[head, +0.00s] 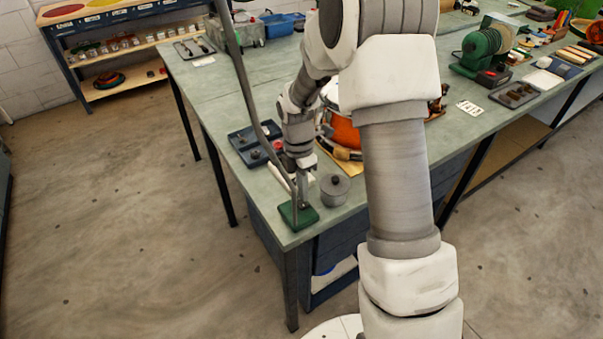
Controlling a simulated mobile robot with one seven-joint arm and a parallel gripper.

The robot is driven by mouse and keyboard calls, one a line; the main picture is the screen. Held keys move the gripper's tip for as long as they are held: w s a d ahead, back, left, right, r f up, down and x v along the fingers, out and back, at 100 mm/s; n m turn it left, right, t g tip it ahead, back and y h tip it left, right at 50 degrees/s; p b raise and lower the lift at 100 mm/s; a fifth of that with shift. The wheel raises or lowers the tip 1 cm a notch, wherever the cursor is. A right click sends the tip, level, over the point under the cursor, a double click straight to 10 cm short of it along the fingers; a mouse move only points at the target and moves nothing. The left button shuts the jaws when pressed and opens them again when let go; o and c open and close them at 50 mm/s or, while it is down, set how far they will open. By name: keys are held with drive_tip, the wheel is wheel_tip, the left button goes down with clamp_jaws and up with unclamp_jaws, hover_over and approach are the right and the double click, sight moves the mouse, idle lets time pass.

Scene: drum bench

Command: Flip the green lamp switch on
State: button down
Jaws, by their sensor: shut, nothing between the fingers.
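The lamp's green square base (310,218) sits at the near corner of the bench. Its thin dark stem (243,80) rises from the base and runs up out of the top of the head view. My gripper (303,203) points down just over the base, with its fingers shut and empty. The fingertips are at or very close to the top of the base; I cannot tell whether they touch. The switch itself is too small or hidden behind the fingers, so its position cannot be read.
A grey lidded pot (335,190) stands close to the right of my gripper. A dark blue tray (245,147) lies behind to the left. An orange drum (345,133) is partly hidden by my arm. A green machine (483,50) stands farther right.

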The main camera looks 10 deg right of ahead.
sight(301, 203)
drive_tip(key=shift+s+f, duration=0.15)
drive_tip(key=shift+f, duration=1.05)
drive_tip(key=shift+s+d+f, duration=0.1)
drive_tip(key=shift+s+f, duration=0.05)
drive_tip(key=shift+f, duration=0.05)
